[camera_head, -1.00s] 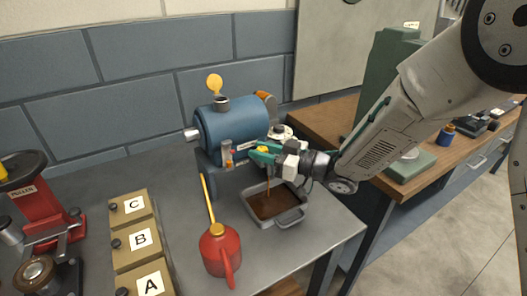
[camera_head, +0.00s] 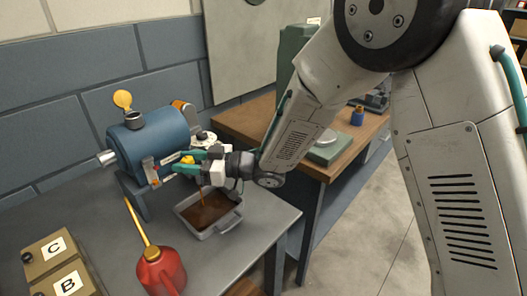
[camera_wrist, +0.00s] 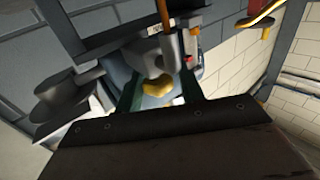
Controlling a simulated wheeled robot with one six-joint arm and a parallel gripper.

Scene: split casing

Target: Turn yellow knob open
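The yellow knob (camera_head: 187,160) is on the front end of a blue cylindrical casing (camera_head: 158,133) on the grey bench. It also shows in the wrist view (camera_wrist: 157,88), between my two green fingers. My gripper (camera_head: 178,163) is around the knob; in the wrist view (camera_wrist: 160,90) its fingers stand apart, with narrow gaps at the knob's sides, so it looks open. A thin brown stream (camera_head: 202,198) falls from below the knob area into a grey tray (camera_head: 236,222) holding brown liquid. The outlet itself is hidden by my gripper.
A red oil can (camera_head: 162,272) with a long yellow spout stands in front of the casing. Boxes marked C (camera_head: 40,262) and B (camera_head: 85,284) lie at the left. A wooden bench (camera_head: 250,125) with a green machine is behind my arm.

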